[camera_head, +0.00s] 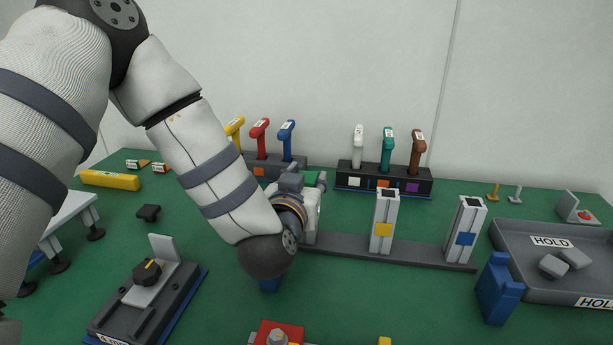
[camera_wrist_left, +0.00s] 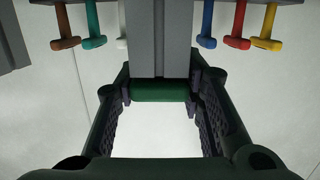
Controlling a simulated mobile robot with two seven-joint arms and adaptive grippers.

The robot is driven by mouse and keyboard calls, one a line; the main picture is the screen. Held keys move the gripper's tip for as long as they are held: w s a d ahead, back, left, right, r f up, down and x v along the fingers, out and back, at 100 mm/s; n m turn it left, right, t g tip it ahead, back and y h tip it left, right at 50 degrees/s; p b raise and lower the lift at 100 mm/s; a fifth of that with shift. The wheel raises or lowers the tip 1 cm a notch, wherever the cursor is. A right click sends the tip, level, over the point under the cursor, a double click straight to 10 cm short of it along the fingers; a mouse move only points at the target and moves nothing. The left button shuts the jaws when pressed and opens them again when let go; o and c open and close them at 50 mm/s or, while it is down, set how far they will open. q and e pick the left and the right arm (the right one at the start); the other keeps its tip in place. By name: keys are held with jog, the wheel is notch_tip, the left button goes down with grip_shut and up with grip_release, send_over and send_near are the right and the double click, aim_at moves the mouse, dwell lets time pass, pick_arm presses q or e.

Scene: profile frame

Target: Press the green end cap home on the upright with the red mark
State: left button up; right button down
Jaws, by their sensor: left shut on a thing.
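My left gripper (camera_head: 306,182) is shut on the green end cap (camera_head: 311,178), above the left end of the dark base rail (camera_head: 345,246). In the left wrist view the green cap (camera_wrist_left: 160,91) lies between the two fingers (camera_wrist_left: 160,96), right at the end of a grey upright (camera_wrist_left: 160,40). I cannot tell whether it is fully seated. In the head view that upright is mostly hidden behind my gripper and arm, and no red mark shows. The upright with a yellow mark (camera_head: 384,215) and the upright with a blue mark (camera_head: 464,228) stand to the right on the rail.
A rack of coloured-handled tools (camera_head: 385,182) stands behind the rail, with another rack (camera_head: 264,168) left of it. A grey HOLD tray (camera_head: 520,280) and a blue block (camera_head: 497,290) are at right. A dark fixture (camera_head: 145,305) is at front left.

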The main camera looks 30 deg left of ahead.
pick_arm(q)
jog(key=shift+f, duration=0.25)
jog(key=o, duration=1)
jog(key=shift+c, duration=0.2)
jog(key=v, duration=0.7)
jog(key=shift+s, duration=0.3)
